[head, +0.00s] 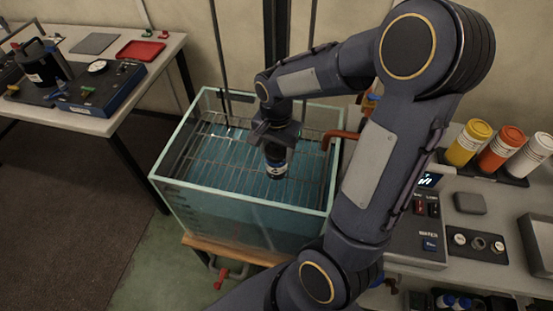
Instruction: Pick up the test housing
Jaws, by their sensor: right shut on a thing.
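The test housing (276,168) is a small dark cylinder with a white band. It is upright inside the glass water tank (165,184), over the wire rack. My right gripper (274,140) comes down from above and is shut on its upper part. Whether the housing touches the rack or hangs just above it, I cannot tell. The fingertips are small and partly hidden by the wrist. My left gripper is not in view.
A left table (110,122) holds a dark pot-like vessel (43,64), a blue case and a red tray (141,50). At right, a bench carries yellow, orange and white containers (468,142) and a control box (425,215). The tank's glass walls surround the gripper.

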